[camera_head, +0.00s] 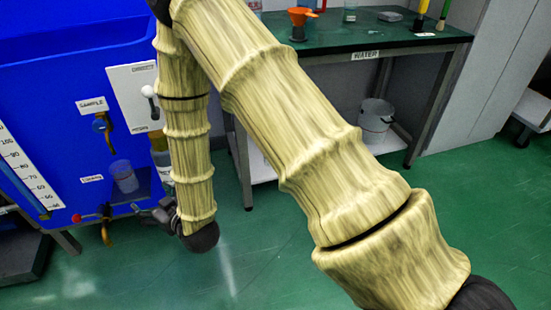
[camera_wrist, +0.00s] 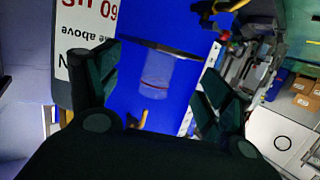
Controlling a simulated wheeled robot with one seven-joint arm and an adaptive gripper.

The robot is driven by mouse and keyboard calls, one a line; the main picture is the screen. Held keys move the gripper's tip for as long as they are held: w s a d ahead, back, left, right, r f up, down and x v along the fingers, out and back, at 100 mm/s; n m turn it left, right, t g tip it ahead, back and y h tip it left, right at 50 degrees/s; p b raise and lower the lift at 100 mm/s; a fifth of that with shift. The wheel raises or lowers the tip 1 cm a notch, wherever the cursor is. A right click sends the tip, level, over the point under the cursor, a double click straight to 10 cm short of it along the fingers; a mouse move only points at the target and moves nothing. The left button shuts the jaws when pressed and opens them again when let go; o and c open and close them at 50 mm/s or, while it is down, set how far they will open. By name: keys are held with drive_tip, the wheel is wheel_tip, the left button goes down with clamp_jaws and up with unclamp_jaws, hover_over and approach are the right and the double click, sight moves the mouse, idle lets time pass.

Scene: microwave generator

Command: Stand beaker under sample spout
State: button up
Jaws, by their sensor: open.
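The clear beaker (camera_head: 124,176) stands upright on a small dark shelf (camera_head: 143,188) on the front of the blue tank. The brass sample spout (camera_head: 103,125) is under the SAMPLE label (camera_head: 92,105), above the beaker and a little to its left in the picture. My gripper (camera_head: 160,212) is at the shelf's lower right, partly hidden by my arm. In the wrist view, the beaker (camera_wrist: 156,74) shows beyond and between the spread fingers of my gripper (camera_wrist: 160,65). They are open and empty. I cannot tell the remaining distance.
A red-handled valve (camera_head: 88,217) sits low on the blue tank (camera_head: 60,70), left of my gripper. A white panel (camera_head: 130,95) with a lever is right of the spout. A green-topped bench (camera_head: 385,40) stands behind my arm. Green floor (camera_head: 300,260) is open in front.

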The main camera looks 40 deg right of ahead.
drive_tip(key=s+d+f+m+g+h, duration=0.1)
drive_tip(key=s+d+f+g, duration=0.25)
drive_tip(key=s+f, duration=0.45)
drive_tip(key=s+d+f+m+g+h, duration=0.1)
drive_tip(key=s+d+f+g, duration=0.2)
drive_tip(key=s+d+f, duration=0.55)
drive_tip(key=s+d+f+g, duration=0.2)
drive_tip(key=s+f, duration=0.1)
drive_tip(key=s, duration=0.4)
drive_tip(key=s+d+f+m+g+h, duration=0.1)
drive_tip(key=s+d+f+g, duration=0.1)
drive_tip(key=s, duration=0.6)
drive_tip(key=s+d+f+g+h, duration=0.1)
drive_tip(key=s+d+f+g, duration=0.1)
drive_tip(key=s+f+g, duration=0.2)
drive_tip(key=s+f, duration=0.2)
drive_tip(key=s, duration=0.1)
drive_tip(key=shift+s+m, duration=0.2)
drive_tip(key=shift+m, duration=0.1)
drive_tip(key=shift+f, duration=0.1)
